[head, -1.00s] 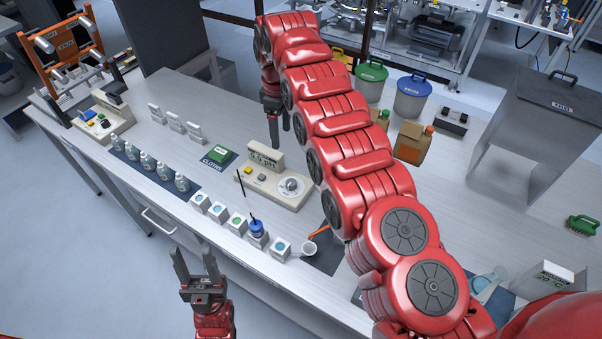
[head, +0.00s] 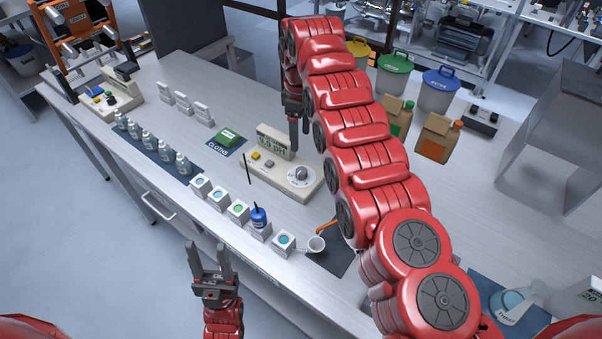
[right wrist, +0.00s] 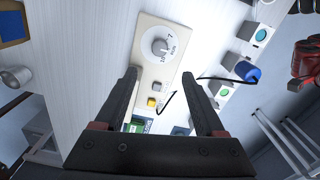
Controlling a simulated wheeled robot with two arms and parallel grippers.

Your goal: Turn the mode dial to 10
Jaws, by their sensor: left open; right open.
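The mode dial (head: 301,174) is a grey knob on a white disc at the right end of a beige meter (head: 283,187) with a small display (head: 273,142). In the right wrist view the dial (right wrist: 160,47) shows near the top, with marks 7 and 10 on its disc. My right gripper (head: 294,145) is open and empty above the table, just behind the meter; its fingers (right wrist: 168,100) also show in the right wrist view, apart from the dial. My left gripper (head: 207,252) is open and empty in front of the table edge.
A green cloth pack (head: 228,136) lies left of the meter.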

